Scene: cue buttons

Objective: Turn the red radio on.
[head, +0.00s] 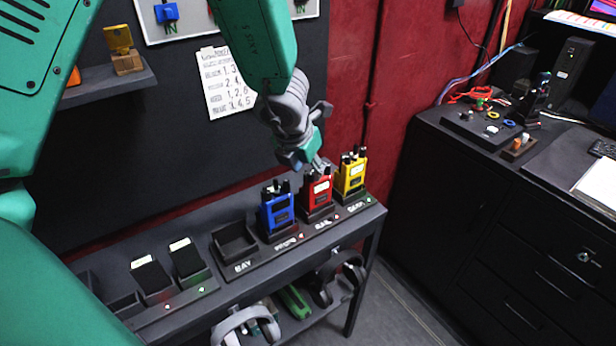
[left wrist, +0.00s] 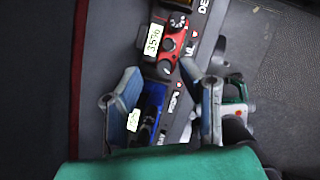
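The red radio (head: 319,194) stands upright in its dock on the shelf, between the blue radio (head: 278,211) and the yellow radio (head: 351,174). My left gripper (head: 306,160) is above and close to the red radio's top in the head view. In the left wrist view its two fingers (left wrist: 165,98) are spread apart with nothing gripped between them. The red radio (left wrist: 173,42) lies ahead of the fingertips there, with a white label and a dark knob on top. The blue radio (left wrist: 150,108) shows between the fingers, lower down. My right gripper is in neither view.
An empty dock (head: 234,243) is left of the blue radio. A paper list (head: 226,82) is on the dark wall. A black cabinet (head: 480,200) with small items stands at the right.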

